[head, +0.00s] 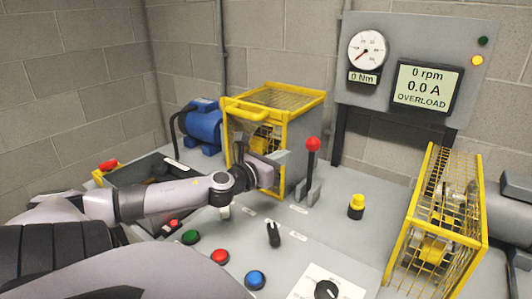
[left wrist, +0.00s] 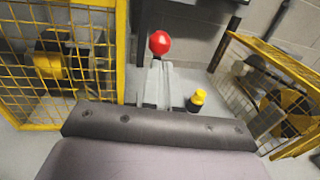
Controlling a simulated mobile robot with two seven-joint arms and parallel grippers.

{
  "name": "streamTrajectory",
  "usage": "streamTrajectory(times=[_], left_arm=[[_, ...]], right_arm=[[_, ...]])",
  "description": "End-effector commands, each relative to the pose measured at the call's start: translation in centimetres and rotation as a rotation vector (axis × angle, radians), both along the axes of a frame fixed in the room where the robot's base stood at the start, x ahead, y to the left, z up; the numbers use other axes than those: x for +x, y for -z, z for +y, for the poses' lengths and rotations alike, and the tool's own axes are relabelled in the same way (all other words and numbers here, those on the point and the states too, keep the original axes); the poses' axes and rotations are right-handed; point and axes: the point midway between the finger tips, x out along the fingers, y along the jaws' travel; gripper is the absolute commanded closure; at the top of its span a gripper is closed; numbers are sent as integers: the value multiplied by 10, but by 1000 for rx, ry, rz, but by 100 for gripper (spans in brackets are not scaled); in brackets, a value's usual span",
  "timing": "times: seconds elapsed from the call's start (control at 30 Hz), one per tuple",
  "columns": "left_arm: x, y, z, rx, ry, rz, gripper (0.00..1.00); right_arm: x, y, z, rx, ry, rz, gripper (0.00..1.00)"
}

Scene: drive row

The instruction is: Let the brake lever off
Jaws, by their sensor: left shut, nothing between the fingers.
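The brake lever (head: 312,165) stands upright on the grey bench, with a red ball knob, a dark shaft and a grey bracket at its foot. My left gripper (head: 284,158) is just left of the lever, at about the height of its shaft, shut and empty. In the left wrist view the lever's red knob (left wrist: 160,43) shows straight beyond the shut fingers (left wrist: 158,82), which hide most of the shaft. I cannot tell whether the fingers touch the lever. My right gripper is out of view.
A yellow mesh guard (head: 284,97) stands close behind my left gripper; another yellow guard (head: 399,238) is at right. A yellow button (head: 356,207) is right of the lever. Coloured buttons and a black switch (head: 273,235) lie in front. The panel display (head: 426,87) reads 0 rpm, 0.0 A, OVERLOAD.

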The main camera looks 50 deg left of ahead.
Motion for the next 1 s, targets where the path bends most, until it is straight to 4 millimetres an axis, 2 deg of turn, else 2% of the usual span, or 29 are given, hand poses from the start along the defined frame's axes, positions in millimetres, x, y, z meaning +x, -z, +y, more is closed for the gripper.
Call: streamTrajectory(times=[0.5, 1.0], left_arm=[[-46, -4, -7, -2, 0, 2, 100], [-53, -5, -7, 1, 0, 0, 100]], right_arm=[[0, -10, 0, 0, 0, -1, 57], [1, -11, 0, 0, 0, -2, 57]])
